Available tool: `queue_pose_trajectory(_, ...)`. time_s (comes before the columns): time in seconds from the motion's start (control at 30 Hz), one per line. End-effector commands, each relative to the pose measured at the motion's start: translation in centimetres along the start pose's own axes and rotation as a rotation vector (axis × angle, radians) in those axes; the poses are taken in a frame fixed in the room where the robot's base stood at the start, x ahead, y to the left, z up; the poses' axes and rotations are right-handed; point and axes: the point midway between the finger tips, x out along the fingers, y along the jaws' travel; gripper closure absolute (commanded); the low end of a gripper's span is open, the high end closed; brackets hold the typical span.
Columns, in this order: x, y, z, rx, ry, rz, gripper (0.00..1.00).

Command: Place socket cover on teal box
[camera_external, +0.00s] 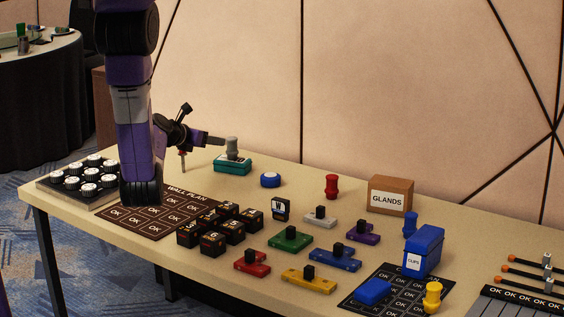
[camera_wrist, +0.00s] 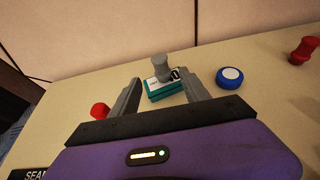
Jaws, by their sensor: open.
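The teal box (camera_external: 233,168) sits near the back edge of the table, left of centre. It has a white labelled top and also shows in the wrist view (camera_wrist: 163,93). A grey spool-shaped piece (camera_external: 232,146), seemingly the socket cover, stands upright on the box top; it shows in the wrist view (camera_wrist: 160,68) too. My gripper (camera_external: 222,141) is level, reaching right towards the grey piece. In the wrist view its two fingers (camera_wrist: 162,80) are spread, with the grey piece seen between and beyond their tips. I see no grip on it.
A blue round piece (camera_external: 270,180) and a red spool (camera_external: 331,186) stand right of the box. A red object (camera_wrist: 100,110) is by the left finger. Black cubes (camera_external: 211,227) and the wall plan board (camera_external: 116,214) lie in front. A GLANDS box (camera_external: 390,196) stands farther right.

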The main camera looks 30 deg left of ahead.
Motion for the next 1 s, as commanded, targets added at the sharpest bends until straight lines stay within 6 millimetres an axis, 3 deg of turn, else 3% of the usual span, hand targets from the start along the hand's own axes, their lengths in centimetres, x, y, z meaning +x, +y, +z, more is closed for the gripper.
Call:
queue_pose_trajectory(0.27, -0.2, -0.1, -0.2, 0.005, 0.002, 0.0, 0.46)
queue_pose_trajectory(0.37, -0.7, -1.0, -1.4, 0.062, 0.016, 0.008, 0.46)
queue_pose_trajectory(0.47, -2.0, -3.0, -4.1, 0.217, 0.048, 0.027, 0.46)
queue_pose_trajectory(0.6, -5.8, -6.8, -8.7, 0.571, 0.107, 0.056, 0.46)
queue_pose_trajectory(0.7, -9.1, -9.5, -11.0, 0.852, 0.141, 0.066, 0.46)
queue_pose_trajectory(0.87, -15.2, -13.2, -13.0, 1.309, 0.177, 0.067, 0.46)
queue_pose_trajectory(1.0, -20.9, -16.1, -13.2, 1.713, 0.184, 0.061, 0.46)
